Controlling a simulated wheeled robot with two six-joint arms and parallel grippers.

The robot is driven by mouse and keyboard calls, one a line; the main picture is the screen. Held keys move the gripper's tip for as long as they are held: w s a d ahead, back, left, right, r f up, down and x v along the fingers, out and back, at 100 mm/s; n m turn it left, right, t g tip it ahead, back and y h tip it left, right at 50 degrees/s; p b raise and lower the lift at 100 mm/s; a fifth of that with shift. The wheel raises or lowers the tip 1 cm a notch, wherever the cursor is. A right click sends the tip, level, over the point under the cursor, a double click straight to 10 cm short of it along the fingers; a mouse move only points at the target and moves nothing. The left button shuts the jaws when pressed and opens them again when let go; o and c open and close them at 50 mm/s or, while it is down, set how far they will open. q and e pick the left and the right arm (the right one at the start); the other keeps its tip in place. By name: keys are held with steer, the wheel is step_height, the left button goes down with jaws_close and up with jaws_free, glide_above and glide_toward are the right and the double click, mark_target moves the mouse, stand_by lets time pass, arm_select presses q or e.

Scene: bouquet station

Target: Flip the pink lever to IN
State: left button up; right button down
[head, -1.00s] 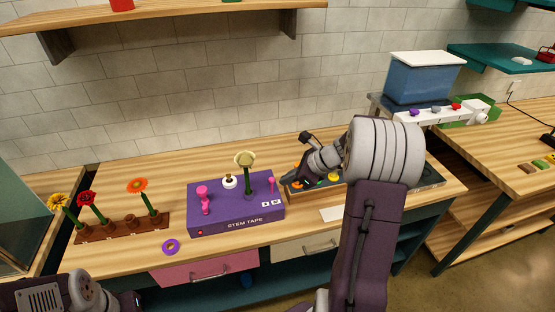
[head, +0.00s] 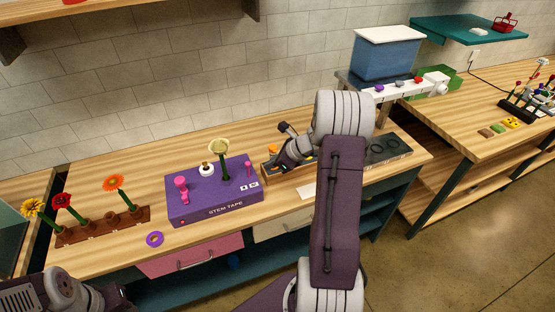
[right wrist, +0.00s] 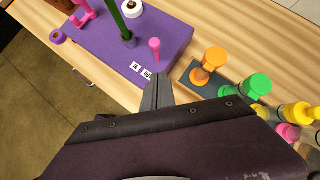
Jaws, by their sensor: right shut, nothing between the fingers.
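The pink lever (head: 248,168) is a short peg with a round head near the right end of the purple stem tape box (head: 190,213). In the right wrist view the lever (right wrist: 155,48) stands near two small white labels (right wrist: 142,70), whose lettering is hard to read. My right gripper (head: 270,175) is low beside the box's right end. Its fingers (right wrist: 158,80) are shut and empty, near the labels and apart from the lever. Part of my left arm shows at the lower left; its gripper is out of view.
A larger pink knob (head: 182,188), a white spool (head: 206,169) and a green-stemmed flower (head: 219,147) stand on the box. A purple ring (head: 154,239) and a flower rack (head: 104,225) lie left.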

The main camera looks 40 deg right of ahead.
steer(key=shift+w+a+f+p, duration=0.25)
steer(key=shift+w+a+f, duration=0.15)
steer(key=shift+w, duration=0.4)
steer(key=shift+w+a+f+p, duration=0.35)
steer(key=shift+w+a, duration=0.2)
steer(key=shift+w, duration=0.25)
steer(key=shift+w+a+f+p, duration=0.2)
steer(key=shift+w+a+f, duration=0.2)
steer(key=shift+w, duration=0.4)
steer(key=shift+a+r, duration=0.1)
